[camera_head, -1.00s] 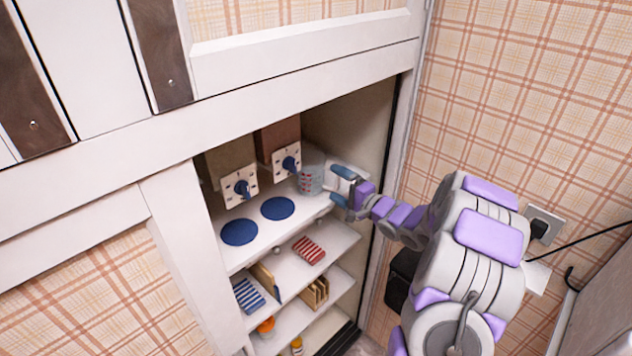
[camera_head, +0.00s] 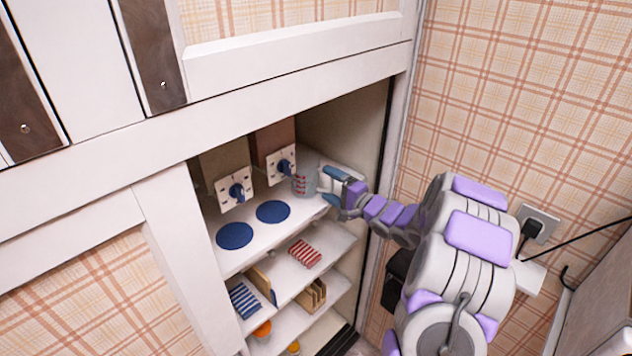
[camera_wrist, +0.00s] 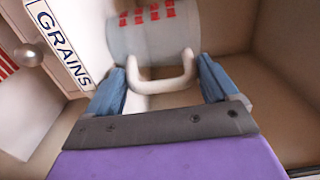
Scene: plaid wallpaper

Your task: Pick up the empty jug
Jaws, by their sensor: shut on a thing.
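The jug (camera_head: 304,183) is a translucent grey vessel with red markings, at the right end of the cupboard's top shelf. In the wrist view the jug (camera_wrist: 152,42) shows its pale handle (camera_wrist: 162,76) towards me, between the blue fingers of my gripper (camera_wrist: 164,84). My gripper (camera_head: 335,188) is shut on the jug's handle in the head view. The jug's far side is hidden, and I cannot see inside it. I cannot tell whether its base touches the shelf.
Two dispensers with blue knobs (camera_head: 236,193) stand left of the jug, with blue round mats (camera_head: 273,212) before them. A cupboard side wall stands close on the right. A "GRAINS" label (camera_wrist: 62,45) is near the gripper.

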